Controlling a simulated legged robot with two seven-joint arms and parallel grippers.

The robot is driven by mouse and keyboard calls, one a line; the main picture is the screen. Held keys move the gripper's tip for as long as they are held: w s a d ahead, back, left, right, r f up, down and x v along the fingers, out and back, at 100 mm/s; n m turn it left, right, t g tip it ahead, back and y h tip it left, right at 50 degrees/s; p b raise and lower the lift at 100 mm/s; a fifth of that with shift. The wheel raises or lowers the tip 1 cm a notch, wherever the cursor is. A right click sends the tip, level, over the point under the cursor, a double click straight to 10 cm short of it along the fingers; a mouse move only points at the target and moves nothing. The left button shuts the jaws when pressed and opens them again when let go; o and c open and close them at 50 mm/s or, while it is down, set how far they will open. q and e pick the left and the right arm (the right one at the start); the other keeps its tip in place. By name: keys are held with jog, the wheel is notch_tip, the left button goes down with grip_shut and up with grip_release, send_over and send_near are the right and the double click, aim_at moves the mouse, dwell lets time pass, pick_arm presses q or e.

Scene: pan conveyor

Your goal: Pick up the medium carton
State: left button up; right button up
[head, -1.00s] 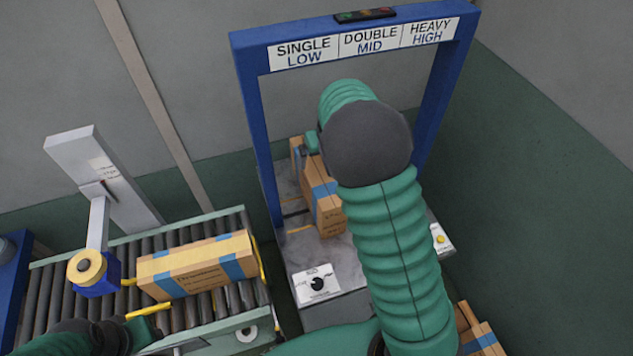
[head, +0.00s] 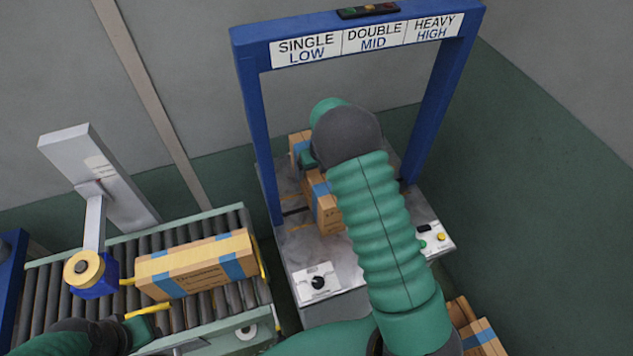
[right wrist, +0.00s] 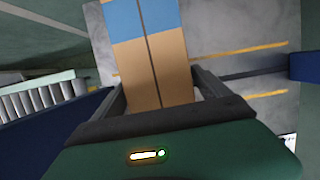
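A brown carton with blue tape bands (head: 324,212) stands on the grey plate under the blue frame. It also shows in the right wrist view (right wrist: 152,70), lying between the two fingers. My right gripper (head: 306,160) is over the carton's middle, one finger on each side. In the right wrist view my right gripper (right wrist: 160,90) looks open, with a thin gap at the right finger. My right forearm hides part of the carton. My left gripper (head: 165,335) is low at the left, by the conveyor's front edge; its fingers are mostly hidden.
A similar taped carton (head: 200,268) lies on the roller conveyor (head: 50,300) at the left. More cartons (head: 482,338) show at the lower right. The blue frame (head: 258,130) has posts on both sides of my right arm. A dial panel (head: 318,283) sits at the plate's front.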

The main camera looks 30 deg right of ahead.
jog(key=shift+s+a+r, duration=0.1)
jog(key=shift+s+r, duration=0.05)
jog(key=c, duration=1.6)
grip_shut()
